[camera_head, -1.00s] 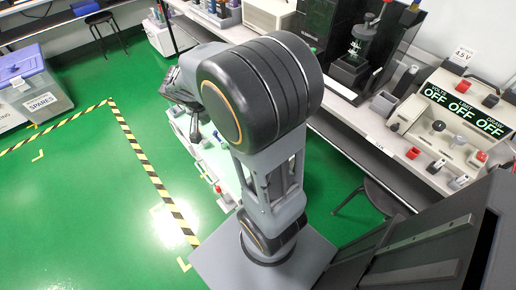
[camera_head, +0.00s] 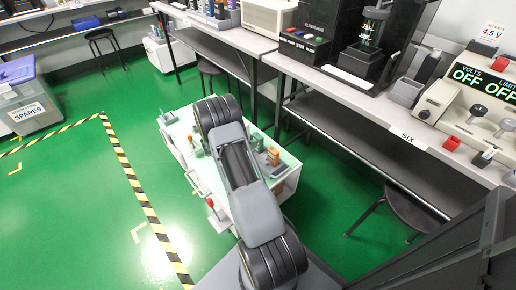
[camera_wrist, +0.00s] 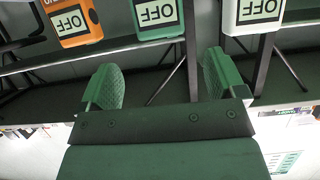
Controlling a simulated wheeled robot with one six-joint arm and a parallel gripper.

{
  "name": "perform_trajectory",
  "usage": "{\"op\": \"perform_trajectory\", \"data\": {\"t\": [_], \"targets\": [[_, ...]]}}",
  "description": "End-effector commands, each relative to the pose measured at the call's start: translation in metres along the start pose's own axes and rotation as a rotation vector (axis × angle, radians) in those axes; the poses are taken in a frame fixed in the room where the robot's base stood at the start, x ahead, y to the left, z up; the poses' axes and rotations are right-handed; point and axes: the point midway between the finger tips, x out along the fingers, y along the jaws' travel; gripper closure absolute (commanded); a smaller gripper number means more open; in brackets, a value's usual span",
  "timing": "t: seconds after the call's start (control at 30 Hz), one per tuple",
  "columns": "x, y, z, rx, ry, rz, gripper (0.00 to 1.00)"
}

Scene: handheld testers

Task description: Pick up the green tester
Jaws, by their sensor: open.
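In the wrist view the green tester (camera_wrist: 158,18) is at the top middle, cut off by the frame edge, with a pale display reading OFF. An orange tester (camera_wrist: 72,20) is to its left and a white tester (camera_wrist: 250,14) to its right. My gripper (camera_wrist: 162,82) has its two green-padded fingers spread wide, with nothing between them. The green tester is beyond the fingertips, apart from them.
A white cart (camera_head: 175,128) with small items stands under my arm. Long benches (camera_head: 335,82) with instruments run along the wall. Stools (camera_head: 398,207) stand by them. A lidded grey spares bin (camera_head: 28,112) is at the left. The green floor at left is clear.

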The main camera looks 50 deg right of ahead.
Motion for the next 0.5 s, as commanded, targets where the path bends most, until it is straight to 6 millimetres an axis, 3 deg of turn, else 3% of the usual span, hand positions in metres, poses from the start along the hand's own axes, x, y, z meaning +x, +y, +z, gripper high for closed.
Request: {"op": "perform_trajectory", "data": {"t": [0.2, 0.5], "targets": [[0.031, 0.001, 0.001, -0.002, -0.001, 0.001, 0.11], [0.044, 0.000, 0.001, -0.003, -0.002, 0.001, 0.11]]}}
